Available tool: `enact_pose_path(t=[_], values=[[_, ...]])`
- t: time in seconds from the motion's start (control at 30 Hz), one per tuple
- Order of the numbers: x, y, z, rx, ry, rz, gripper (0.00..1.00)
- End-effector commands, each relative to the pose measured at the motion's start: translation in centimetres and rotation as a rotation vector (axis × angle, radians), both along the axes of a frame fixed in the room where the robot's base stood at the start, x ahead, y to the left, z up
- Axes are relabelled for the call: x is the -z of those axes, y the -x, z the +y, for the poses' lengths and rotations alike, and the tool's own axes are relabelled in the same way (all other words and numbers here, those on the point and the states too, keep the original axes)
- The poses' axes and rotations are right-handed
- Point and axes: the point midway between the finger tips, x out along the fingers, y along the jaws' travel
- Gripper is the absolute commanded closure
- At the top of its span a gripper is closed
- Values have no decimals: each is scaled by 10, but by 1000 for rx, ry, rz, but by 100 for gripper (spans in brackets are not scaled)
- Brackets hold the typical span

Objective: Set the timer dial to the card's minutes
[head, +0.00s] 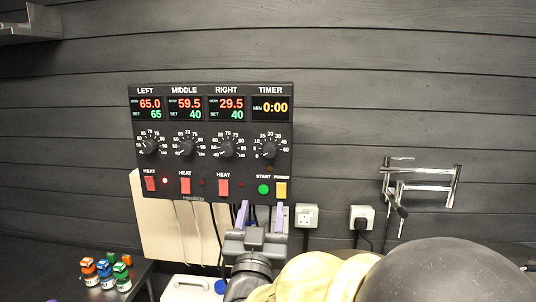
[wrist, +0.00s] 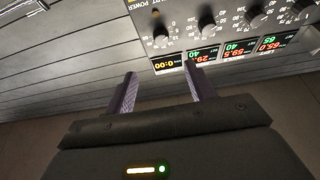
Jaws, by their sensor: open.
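The timer dial (head: 270,149) is a black knob at the right end of the control panel (head: 240,190), under the timer display (head: 270,107), which reads 0:00. I cannot tell exactly where its pointer stands. In the wrist view the panel is upside down, with the timer dial (wrist: 160,37) beyond my fingers and the display (wrist: 170,65) close to them. The fingers also show in the wrist view (wrist: 160,72), apart from the dial. I see no minutes card.
Three other knobs (head: 188,147) stand left of the timer dial.

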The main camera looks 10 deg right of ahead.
Motion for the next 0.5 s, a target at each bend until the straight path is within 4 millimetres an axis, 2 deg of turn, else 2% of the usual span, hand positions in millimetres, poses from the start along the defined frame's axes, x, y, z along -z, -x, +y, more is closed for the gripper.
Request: enact_pose_path(t=[0.27, 0.5], values=[[-1, -2, 2, -8, -1, 2, 45], [-12, -23, -6, -2, 0, 3, 45]])
